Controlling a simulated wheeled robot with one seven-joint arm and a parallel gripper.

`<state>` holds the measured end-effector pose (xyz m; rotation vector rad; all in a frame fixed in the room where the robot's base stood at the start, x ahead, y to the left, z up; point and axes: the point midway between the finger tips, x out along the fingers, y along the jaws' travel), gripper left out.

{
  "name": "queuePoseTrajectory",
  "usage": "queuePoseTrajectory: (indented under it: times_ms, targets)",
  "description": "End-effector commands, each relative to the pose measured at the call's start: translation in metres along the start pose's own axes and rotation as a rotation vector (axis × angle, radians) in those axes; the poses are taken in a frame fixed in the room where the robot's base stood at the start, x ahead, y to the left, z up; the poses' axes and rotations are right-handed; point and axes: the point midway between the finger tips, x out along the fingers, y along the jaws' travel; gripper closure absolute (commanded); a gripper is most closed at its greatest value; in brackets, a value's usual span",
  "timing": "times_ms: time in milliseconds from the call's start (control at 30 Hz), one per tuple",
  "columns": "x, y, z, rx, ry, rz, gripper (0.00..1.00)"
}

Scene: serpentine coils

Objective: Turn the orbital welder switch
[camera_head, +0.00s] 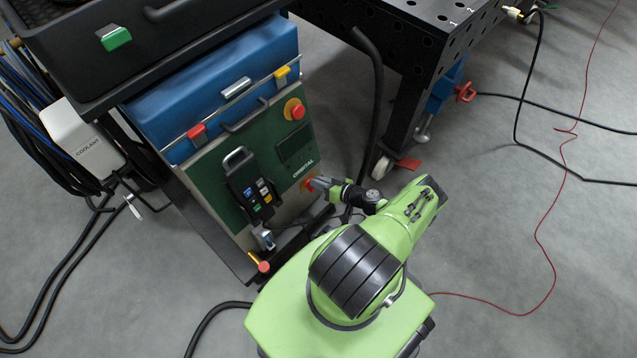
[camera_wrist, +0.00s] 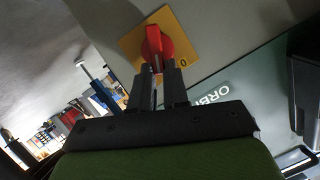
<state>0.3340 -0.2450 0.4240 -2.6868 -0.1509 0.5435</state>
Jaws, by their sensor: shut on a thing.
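The orbital welder (camera_head: 230,150) is a cabinet with a green front panel marked "ORBITAL" and a blue top. Its red rotary switch (camera_wrist: 155,42) sits on a yellow plate (camera_wrist: 180,35) with a "0" beside it. In the head view the switch (camera_head: 308,184) is at the panel's lower right, partly hidden by my gripper (camera_head: 317,183). In the wrist view my gripper (camera_wrist: 158,80) has its two black fingers on either side of the red handle, shut on it. The fingers hide the handle's lower end.
A red emergency stop (camera_head: 294,109) is higher on the panel. A black handheld pendant (camera_head: 248,187) hangs left of the switch. A black perforated table (camera_head: 440,30) stands at upper right. Cables (camera_head: 550,180) lie on the floor at right.

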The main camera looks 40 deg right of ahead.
Motion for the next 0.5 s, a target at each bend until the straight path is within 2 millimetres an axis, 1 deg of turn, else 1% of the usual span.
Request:
queuePoseTrajectory:
  times_ms: [200,500]
  targets:
    - [0.0001,0.0024,0.0005,0.075,-0.004,-0.033,1.00]
    - [-0.0003,0.0037,-0.0005,0.111,-0.001,-0.044,1.00]
